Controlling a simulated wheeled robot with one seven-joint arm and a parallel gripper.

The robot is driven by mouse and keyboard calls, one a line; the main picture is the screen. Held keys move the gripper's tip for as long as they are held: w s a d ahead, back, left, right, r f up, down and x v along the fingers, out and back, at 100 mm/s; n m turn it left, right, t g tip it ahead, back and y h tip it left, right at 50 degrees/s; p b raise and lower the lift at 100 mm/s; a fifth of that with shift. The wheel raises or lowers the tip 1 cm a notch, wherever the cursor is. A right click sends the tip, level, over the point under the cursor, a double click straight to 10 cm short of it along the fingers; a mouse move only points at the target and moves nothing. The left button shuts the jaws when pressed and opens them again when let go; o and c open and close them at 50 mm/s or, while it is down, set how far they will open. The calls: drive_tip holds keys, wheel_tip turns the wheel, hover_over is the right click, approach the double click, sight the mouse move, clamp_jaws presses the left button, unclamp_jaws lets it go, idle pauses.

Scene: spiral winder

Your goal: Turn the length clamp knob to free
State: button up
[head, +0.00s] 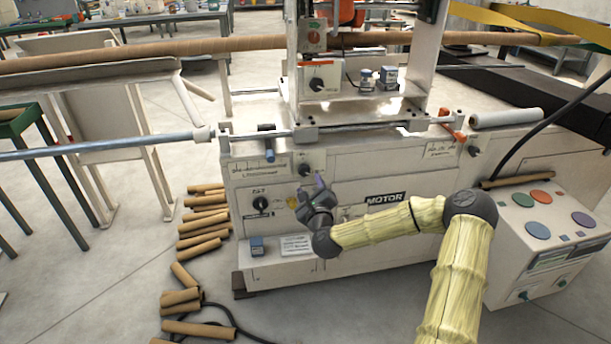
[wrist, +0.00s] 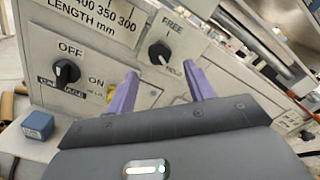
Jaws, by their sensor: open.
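The length clamp knob (wrist: 159,54) is a black rotary knob on a pale plate in the wrist view, with FREE printed above it and another label, apparently HOLD, at its lower right. Its exact pointing direction is too small to read surely. In the head view the knob (head: 304,169) sits on the machine's front panel, just above my gripper (head: 311,188). My gripper (wrist: 162,82) is open and empty, its two purple fingers apart below and on either side of the knob. No contact with the knob is visible.
An OFF/ON selector knob (wrist: 69,76) sits left of the clamp knob, below a LENGTH mm scale (wrist: 95,18). A small blue box (wrist: 38,125) is at lower left. Above the panel runs a rail (head: 360,128) with an orange lever (head: 452,131). Cardboard tubes (head: 205,215) lie on the floor.

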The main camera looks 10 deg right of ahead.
sight(305, 172)
drive_tip(key=w, duration=0.7)
drive_tip(key=shift+w+b, duration=0.1)
drive_tip(key=shift+b, duration=0.25)
drive_tip(key=c, duration=1)
